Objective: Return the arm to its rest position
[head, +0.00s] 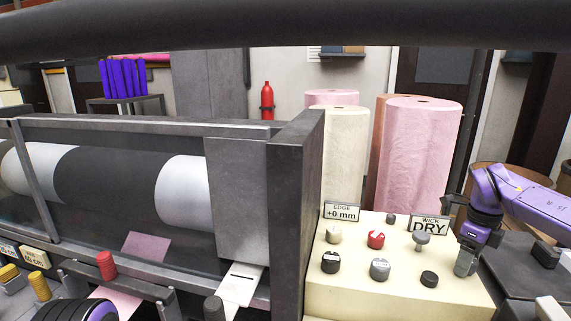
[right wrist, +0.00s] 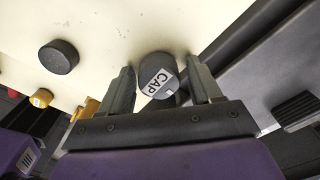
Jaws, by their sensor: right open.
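My right arm, purple, comes in from the right in the head view. Its dark gripper (head: 466,262) points down at the right edge of a cream control panel (head: 400,301). In the right wrist view the gripper (right wrist: 163,78) is open, with one finger on either side of a dark grey knob (right wrist: 150,68) labelled CAP. A gap shows beside the left finger; whether the right finger touches the knob I cannot tell. My left gripper does not show clearly in the head view.
The panel carries several knobs, among them a red one (head: 376,239) and a black one (head: 331,262). Signs read EDGE +0 mm (head: 342,212) and WICK DRY (head: 428,225). A roller machine (head: 236,190) stands left; pink felt rolls (head: 418,150) stand behind.

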